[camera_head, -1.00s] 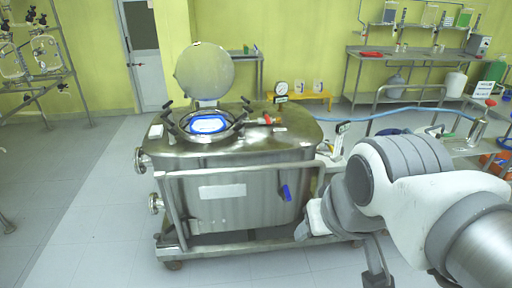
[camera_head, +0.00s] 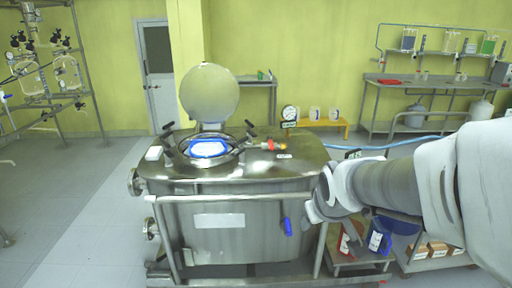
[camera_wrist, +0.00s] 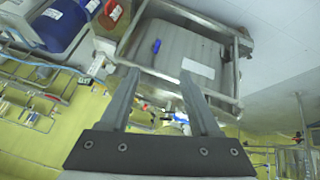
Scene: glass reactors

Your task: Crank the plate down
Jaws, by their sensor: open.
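I cannot make out a crank or the plate it moves for certain in either view. A rack with glass reactors (camera_head: 45,75) stands at the far left in the head view; its details are too small to tell. In the wrist view my gripper (camera_wrist: 158,74) is open, two grey fingers spread apart with nothing between them. Beyond them is the steel tank (camera_wrist: 172,48), apart from the fingers. The tank (camera_head: 250,222) stands in the middle of the head view, with its round lid (camera_head: 210,93) raised. My arm reaches in from the right; its fingertips are not clear there.
A blue valve handle (camera_head: 287,227) is on the tank's front, inside its frame. Low carts with a blue container (camera_head: 379,242) and boxes stand at right. A steel bench (camera_head: 430,82) is along the back wall. Clear floor (camera_head: 75,215) lies left of the tank.

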